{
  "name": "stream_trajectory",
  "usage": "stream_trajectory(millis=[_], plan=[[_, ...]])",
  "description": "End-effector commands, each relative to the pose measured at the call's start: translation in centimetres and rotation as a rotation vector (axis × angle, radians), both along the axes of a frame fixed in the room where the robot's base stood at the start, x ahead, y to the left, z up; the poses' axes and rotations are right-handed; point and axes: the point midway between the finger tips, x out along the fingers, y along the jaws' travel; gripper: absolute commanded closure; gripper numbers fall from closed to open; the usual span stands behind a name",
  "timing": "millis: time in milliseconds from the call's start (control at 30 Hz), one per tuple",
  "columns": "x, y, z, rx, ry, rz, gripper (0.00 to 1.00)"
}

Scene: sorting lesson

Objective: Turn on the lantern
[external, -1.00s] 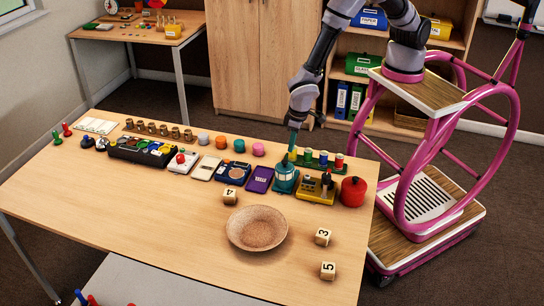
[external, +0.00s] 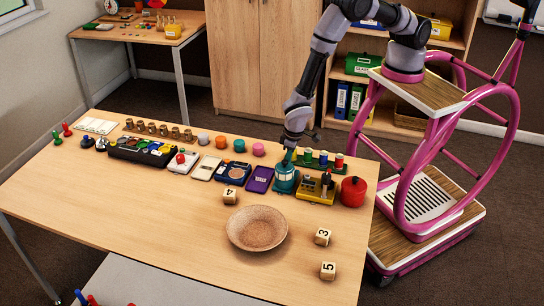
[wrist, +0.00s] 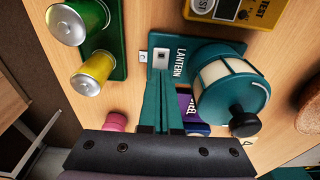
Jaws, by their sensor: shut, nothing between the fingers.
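The teal lantern (external: 285,181) stands upright near the far edge of the table. In the wrist view the lantern (wrist: 207,96) shows cream panels, a black knob and a base lettered LANTERN. A small pale switch plate with a dark centre (wrist: 160,58) sits on that base. I cannot tell whether the lantern is lit. My gripper (external: 290,151) is low behind the lantern's top in the external view. In the wrist view my gripper (wrist: 160,84) is shut and empty, its tips close to the switch plate. I cannot tell whether they touch it.
A green rack (external: 322,166) with colored cylinders stands behind the lantern. A yellow tester (external: 312,194) and red pot (external: 353,191) are to its right, a purple box (external: 260,179) to its left. A shallow bowl (external: 257,228) and numbered blocks lie in front, with clear table around.

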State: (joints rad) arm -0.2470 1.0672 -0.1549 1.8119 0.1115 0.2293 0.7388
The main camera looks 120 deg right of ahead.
Motion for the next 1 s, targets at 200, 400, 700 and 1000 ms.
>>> stream_trajectory(millis=[200,400,700,1000], plan=[[0.0,-0.1,-0.2,0.014,0.017,-0.001,1.0],[-0.2,0.1,-0.2,0.015,0.018,0.0,1.0],[-1.1,1.0,0.0,0.014,0.017,0.0,1.0],[-1.1,1.0,0.1,0.014,0.016,-0.001,1.0]])
